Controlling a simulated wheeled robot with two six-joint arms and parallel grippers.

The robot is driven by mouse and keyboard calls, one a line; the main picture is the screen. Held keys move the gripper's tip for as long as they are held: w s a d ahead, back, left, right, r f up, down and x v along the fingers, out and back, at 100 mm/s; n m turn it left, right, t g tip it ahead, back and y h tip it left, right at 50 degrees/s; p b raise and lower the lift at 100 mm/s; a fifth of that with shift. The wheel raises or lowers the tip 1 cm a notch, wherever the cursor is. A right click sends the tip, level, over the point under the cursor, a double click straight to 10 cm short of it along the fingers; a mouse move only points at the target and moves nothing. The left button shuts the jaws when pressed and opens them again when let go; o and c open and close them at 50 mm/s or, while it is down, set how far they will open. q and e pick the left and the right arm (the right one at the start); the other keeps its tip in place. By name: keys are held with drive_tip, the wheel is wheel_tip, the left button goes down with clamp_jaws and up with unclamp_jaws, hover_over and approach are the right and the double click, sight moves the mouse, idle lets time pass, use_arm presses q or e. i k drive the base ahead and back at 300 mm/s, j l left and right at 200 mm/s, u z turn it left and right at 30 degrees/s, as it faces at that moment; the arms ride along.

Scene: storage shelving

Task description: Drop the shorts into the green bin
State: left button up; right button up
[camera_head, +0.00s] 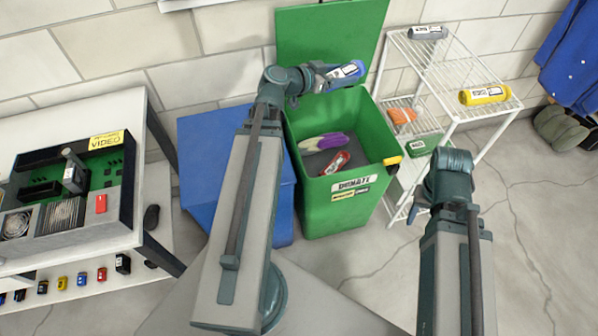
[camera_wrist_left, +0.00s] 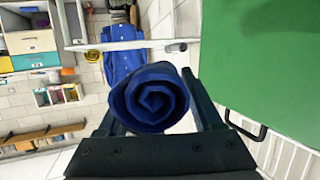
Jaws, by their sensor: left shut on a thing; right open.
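My left gripper (camera_head: 322,78) is shut on a rolled dark blue cloth, the shorts (camera_head: 346,73), which has a white label. In the left wrist view the spiral end of the roll (camera_wrist_left: 150,98) sits between the two fingers. The green bin (camera_head: 345,205) stands open below, its lid (camera_head: 330,35) raised behind. The roll is held above the bin's back part, in front of the lid. Inside the bin lie a purple and white roll (camera_head: 325,142) and a red roll (camera_head: 336,163). My right gripper (camera_head: 420,208) is open and empty, right of the bin.
A blue bin (camera_head: 215,150) stands left of the green one, partly behind my left arm. A white wire rack (camera_head: 440,60) on the right bears grey, yellow, orange and green rolls. A bench (camera_head: 60,130) with a device is at left. Floor at right is clear.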

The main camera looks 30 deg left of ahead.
sight(330, 163)
drive_tip(key=u, duration=1.5)
drive_tip(key=i+l, duration=0.1)
drive_tip(key=l, duration=0.4)
drive_tip(key=i+l, duration=0.1)
drive_tip(key=l, duration=0.45)
drive_tip(key=i+l+u, duration=0.1)
drive_tip(key=l, duration=0.4)
drive_tip(key=k+l+z, duration=0.25)
drive_tip(key=k+l, duration=0.25)
drive_tip(key=l+z, duration=0.2)
drive_tip(key=l, duration=0.55)
drive_tip(key=i, duration=0.05)
